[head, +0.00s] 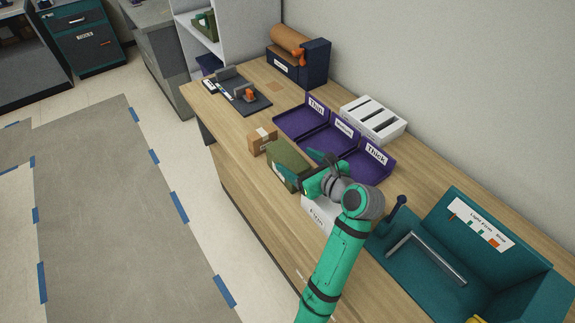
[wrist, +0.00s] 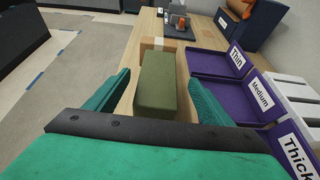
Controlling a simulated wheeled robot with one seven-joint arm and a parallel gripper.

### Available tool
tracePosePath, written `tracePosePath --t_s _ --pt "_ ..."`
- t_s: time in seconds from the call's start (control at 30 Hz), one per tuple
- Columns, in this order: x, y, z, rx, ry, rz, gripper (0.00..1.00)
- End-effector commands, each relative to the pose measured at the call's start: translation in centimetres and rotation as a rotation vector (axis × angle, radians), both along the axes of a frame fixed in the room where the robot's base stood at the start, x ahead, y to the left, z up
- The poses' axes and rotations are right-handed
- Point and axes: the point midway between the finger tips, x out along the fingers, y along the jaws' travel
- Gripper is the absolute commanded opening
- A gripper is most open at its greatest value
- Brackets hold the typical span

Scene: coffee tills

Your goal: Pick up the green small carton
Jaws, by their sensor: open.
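The green small carton (head: 287,160) is a dark olive-green box on the wooden counter, between a small brown box and my arm in the head view. In the wrist view the carton (wrist: 158,82) lies lengthwise ahead, in line with the gap between my fingers. My gripper (head: 312,170) is at the carton's near right side in the head view. In the wrist view my gripper (wrist: 158,100) has its two teal fingers wide apart, one to each side of the carton's near end. The gripper is empty. Whether the fingers touch the carton cannot be told.
A brown cardboard box (head: 262,140) stands just beyond the carton. Purple trays labelled Thin, Medium and Thick (head: 318,137) lie to the right. A white box (head: 318,214) stands close under my arm. The counter's left edge is near.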

Motion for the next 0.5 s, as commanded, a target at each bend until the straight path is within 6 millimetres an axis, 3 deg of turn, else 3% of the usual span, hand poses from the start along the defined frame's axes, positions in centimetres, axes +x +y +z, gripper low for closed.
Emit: tracePosePath --t_s 0.23,0.5 --pt "2.3 1.9 -1.5 0.0 0.001 0.003 0.75" --pt "2.8 2.2 -1.7 0.0 0.0 0.002 0.75"
